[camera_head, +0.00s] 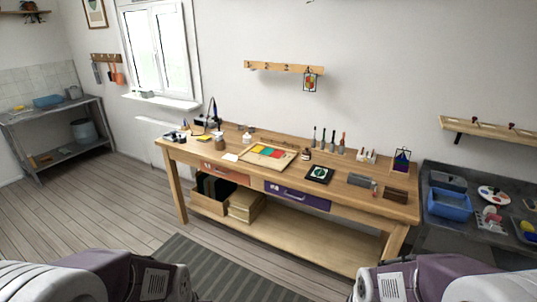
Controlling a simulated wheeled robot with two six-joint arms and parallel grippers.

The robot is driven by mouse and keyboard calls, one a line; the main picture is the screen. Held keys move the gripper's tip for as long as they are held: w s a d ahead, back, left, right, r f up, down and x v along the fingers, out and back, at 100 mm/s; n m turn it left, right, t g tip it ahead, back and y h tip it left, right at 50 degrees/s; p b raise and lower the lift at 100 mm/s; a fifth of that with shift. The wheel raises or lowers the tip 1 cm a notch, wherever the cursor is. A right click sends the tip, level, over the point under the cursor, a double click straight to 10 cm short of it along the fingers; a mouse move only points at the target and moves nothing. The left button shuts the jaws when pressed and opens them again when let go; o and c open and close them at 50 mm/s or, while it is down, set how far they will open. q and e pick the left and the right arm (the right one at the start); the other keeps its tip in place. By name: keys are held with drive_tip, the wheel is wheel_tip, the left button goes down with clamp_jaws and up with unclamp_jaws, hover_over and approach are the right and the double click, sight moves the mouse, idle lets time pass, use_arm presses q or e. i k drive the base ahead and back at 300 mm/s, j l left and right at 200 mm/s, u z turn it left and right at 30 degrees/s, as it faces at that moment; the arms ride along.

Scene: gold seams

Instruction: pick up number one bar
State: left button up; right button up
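I cannot make out a bar marked with a number one from this distance. The wooden workbench (330,203) stands ahead against the wall with many small items on it. Near its right end are a low grey piece (360,180) and a brown block (395,193); any marking on them is too small to read. Parts of my left and right arms show at the bottom left and bottom right. Both of my grippers are outside the view, so I cannot see their fingers or whether they hold anything.
A tray with coloured panels (266,155) and a dark square tile (319,174) lie on the bench. Several upright tools stand behind them. A dark side table with a blue bin (449,205) is at the right. The floor with a grey striped rug (215,272) is clear before the bench.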

sight(270, 140)
drive_tip(key=i+j+z, duration=0.25)
drive_tip(key=i, duration=0.15)
drive_tip(key=i+j+z, duration=0.2)
drive_tip(key=i, duration=0.15)
drive_tip(key=i+j+z, duration=0.25)
drive_tip(key=i, duration=0.15)
drive_tip(key=i+j+z, duration=0.45)
drive_tip(key=i+j, duration=0.15)
drive_tip(key=i+j+z, duration=0.25)
drive_tip(key=j, duration=0.25)
drive_tip(key=i+j+z, duration=0.25)
drive_tip(key=j, duration=0.25)
drive_tip(key=i+j+z, duration=0.2)
drive_tip(key=j, duration=0.35)
